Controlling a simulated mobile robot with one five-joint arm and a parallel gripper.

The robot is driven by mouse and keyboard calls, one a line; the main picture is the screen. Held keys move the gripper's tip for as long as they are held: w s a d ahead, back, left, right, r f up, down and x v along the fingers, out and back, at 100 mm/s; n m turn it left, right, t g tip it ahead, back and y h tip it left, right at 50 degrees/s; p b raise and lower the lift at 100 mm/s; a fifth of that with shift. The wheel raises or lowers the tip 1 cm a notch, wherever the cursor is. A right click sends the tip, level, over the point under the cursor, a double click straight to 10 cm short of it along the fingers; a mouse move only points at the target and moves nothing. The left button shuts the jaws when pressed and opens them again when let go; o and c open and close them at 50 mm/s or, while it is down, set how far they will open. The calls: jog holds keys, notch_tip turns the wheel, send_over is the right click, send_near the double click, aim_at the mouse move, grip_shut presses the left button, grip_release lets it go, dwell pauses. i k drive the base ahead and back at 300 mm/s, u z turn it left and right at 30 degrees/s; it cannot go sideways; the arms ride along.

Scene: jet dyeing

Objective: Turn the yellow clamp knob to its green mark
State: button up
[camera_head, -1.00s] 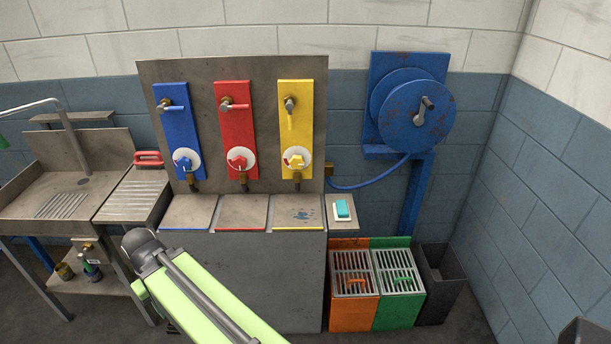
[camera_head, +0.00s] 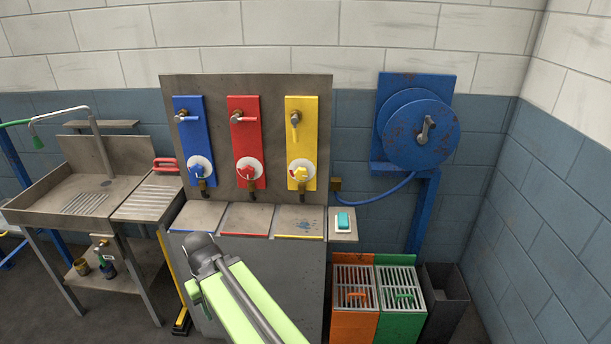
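The yellow clamp knob (camera_head: 299,174) sits on a white round dial low on the yellow panel (camera_head: 309,134), at the right of the grey backboard. A small patch of red shows beside the knob. I cannot make out a green mark at this size. A lever handle (camera_head: 295,118) hangs down higher on the same panel. My green arm reaches up from the bottom of the view, below and left of the knob and apart from it. My gripper itself does not show clearly.
Blue (camera_head: 188,143) and red (camera_head: 247,146) panels with similar knobs stand left of the yellow one. A cabinet with sloped lids (camera_head: 299,221) juts out below. A sink (camera_head: 75,196) is at left. A hose reel (camera_head: 420,133), orange bin (camera_head: 352,323) and green bin (camera_head: 400,325) are at right.

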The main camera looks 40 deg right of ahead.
aim_at(300, 173)
jog(key=z, duration=0.15)
jog(key=i, duration=1)
jog(key=u, duration=0.1)
